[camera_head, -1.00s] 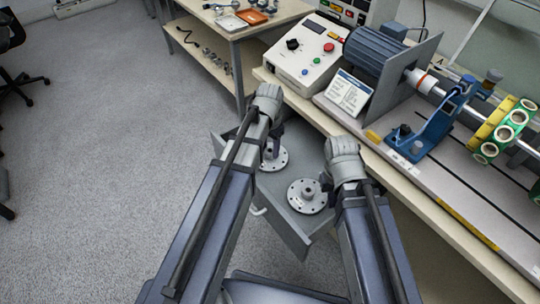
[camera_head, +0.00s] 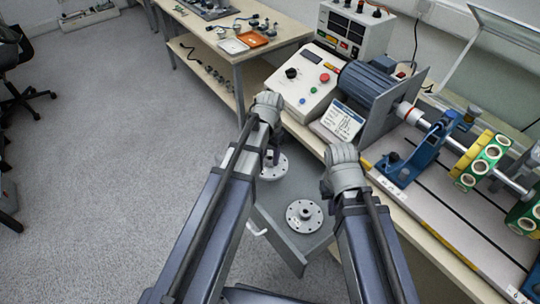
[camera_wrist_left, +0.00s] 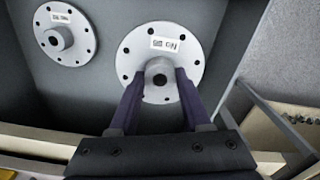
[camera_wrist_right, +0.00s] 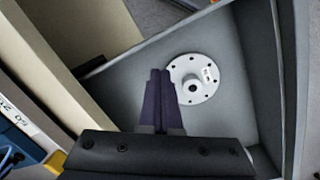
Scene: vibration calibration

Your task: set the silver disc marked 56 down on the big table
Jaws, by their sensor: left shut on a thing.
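My left gripper (camera_head: 270,154) is shut on the raised hub of a silver disc (camera_head: 273,168) with a ring of holes. In the left wrist view the fingers (camera_wrist_left: 160,78) grip the hub, and the disc (camera_wrist_left: 190,62) carries a white label, upside down and too small to read surely. A second silver disc (camera_head: 304,216) lies in the open grey drawer (camera_head: 290,245); its label is also unclear. My right gripper (camera_wrist_right: 160,80) is shut and empty above the drawer. The big table (camera_head: 425,235) is at right.
The big table carries a control box (camera_head: 305,82), a blue motor (camera_head: 368,85), a card (camera_head: 342,121) and a shaft rig with a blue bracket (camera_head: 410,160). A smaller table (camera_head: 238,57) with trays stands behind.

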